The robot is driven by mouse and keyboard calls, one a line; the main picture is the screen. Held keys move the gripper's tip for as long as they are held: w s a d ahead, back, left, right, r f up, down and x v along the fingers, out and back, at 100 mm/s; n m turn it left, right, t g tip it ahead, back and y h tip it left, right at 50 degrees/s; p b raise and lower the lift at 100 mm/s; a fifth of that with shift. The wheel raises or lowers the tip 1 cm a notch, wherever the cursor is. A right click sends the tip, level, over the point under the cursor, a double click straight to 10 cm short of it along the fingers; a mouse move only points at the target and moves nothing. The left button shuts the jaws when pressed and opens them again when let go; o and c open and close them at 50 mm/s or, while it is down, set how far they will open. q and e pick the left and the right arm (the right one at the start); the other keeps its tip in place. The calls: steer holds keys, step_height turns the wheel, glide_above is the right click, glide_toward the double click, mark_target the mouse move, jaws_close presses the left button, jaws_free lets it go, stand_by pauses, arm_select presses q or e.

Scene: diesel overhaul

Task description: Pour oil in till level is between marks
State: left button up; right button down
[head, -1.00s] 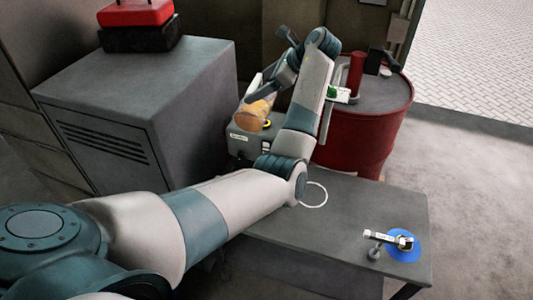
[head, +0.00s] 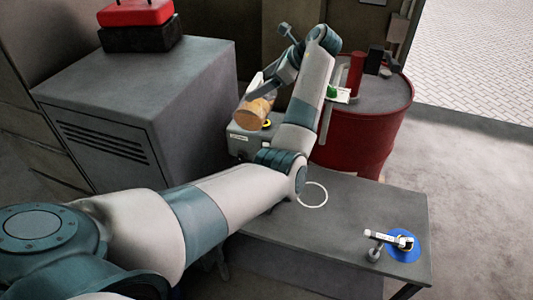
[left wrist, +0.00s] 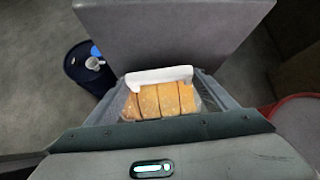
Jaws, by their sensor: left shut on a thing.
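The jug looks tilted. My left gripper (head: 266,92) is shut on the jug, partly hidden by my arm. In the left wrist view the amber jug (left wrist: 160,102) sits between the two fingers, with a white rim or handle (left wrist: 158,76) on its far side. I cannot make out level marks or a stream of oil. My right gripper is not in view.
A red drum (head: 355,137) stands behind my left arm with items on top. A grey bench (head: 345,205) holds a white ring (head: 312,194) and a metal tool on a blue disc (head: 403,246). A large grey cabinet (head: 140,90) stands left, with a red case (head: 135,12) on top.

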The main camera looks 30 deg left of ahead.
mark_target(257, 100)
arm_select(q)
steer(key=shift+w+r, duration=0.25)
steer(key=shift+w, duration=0.05)
stand_by(0.9)
steer(key=shift+n+t+y, duration=0.3)
steer(key=shift+n+t, duration=0.2)
steer(key=shift+t, duration=0.3)
steer(key=shift+s+d+f, duration=0.2)
steer(key=shift+s+f, duration=0.4)
steer(key=shift+s, duration=0.25)
steer(key=shift+s+d+f, duration=0.15)
steer(key=shift+s+f, duration=0.45)
steer(key=shift+s, duration=0.25)
steer(key=shift+r, duration=0.1)
step_height(257, 100, up, 12)
steer(key=s, duration=0.3)
steer(key=shift+d, duration=0.35)
